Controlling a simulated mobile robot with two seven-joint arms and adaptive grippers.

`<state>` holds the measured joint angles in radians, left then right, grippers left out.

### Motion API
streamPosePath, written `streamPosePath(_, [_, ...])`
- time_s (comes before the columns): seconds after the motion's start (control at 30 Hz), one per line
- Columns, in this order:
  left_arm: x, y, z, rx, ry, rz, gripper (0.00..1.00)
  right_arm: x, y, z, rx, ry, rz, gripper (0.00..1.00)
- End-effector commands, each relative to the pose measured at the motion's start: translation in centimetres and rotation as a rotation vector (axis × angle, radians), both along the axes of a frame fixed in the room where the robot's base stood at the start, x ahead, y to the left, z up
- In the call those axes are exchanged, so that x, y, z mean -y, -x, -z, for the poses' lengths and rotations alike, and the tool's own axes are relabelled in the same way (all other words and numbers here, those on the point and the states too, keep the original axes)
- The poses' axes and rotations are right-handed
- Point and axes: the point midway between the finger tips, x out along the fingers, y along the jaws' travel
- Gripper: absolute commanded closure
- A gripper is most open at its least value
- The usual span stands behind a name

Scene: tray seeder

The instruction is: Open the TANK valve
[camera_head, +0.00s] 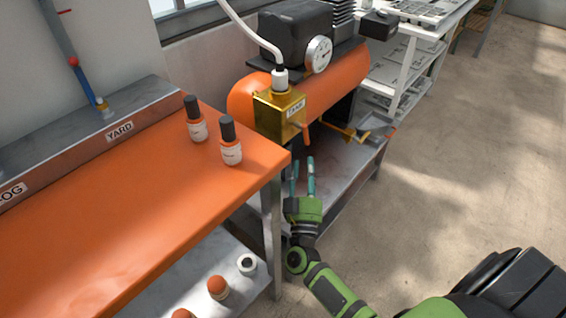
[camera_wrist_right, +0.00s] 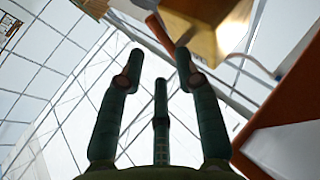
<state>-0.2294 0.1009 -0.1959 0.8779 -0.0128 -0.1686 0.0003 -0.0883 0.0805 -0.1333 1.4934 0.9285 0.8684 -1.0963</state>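A gold box labelled TANK (camera_head: 278,115) sits at the front end of the orange compressor tank, with a white hose going into its top. A small orange lever (camera_head: 307,133) shows at its lower right side. My right gripper (camera_head: 303,165) is just below the box, fingers pointing up towards it and apart from it. In the right wrist view the gripper's fingers (camera_wrist_right: 158,75) are spread with nothing between them, and the gold box (camera_wrist_right: 205,25) is above them at the top. My left gripper is not in view.
An orange table (camera_head: 130,220) with two dark-capped bottles (camera_head: 230,145) stands at left; its corner is close to my right gripper. The orange compressor tank (camera_head: 340,80) with a gauge (camera_head: 318,54) is behind. Open floor (camera_head: 470,160) lies to the right.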

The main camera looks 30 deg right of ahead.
Motion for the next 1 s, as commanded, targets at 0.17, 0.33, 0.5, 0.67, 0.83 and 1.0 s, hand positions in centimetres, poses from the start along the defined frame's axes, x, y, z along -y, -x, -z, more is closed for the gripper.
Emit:
streamPosePath(0.17, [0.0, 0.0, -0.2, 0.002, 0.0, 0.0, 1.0, 1.2, -1.9, -1.3, 0.005, 0.005, 0.004, 0.66])
streamPosePath(0.33, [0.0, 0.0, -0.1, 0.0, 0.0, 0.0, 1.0, 2.4, -3.9, -2.1, 0.002, 0.004, 0.001, 0.66])
streamPosePath(0.5, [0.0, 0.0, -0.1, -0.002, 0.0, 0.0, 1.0, 3.1, -5.1, -2.6, 0.0, 0.004, 0.0, 0.66])
streamPosePath(0.67, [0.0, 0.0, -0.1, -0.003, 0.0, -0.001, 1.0, 3.3, -5.4, -2.7, 0.0, 0.002, 0.0, 0.66])
streamPosePath(0.83, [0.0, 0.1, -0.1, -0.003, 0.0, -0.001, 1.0, 3.2, -5.3, -2.7, 0.0, 0.002, 0.0, 0.74])
streamPosePath(1.0, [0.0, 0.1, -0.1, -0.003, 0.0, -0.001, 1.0, 3.2, -5.3, -2.7, 0.0, 0.002, 0.0, 1.0])
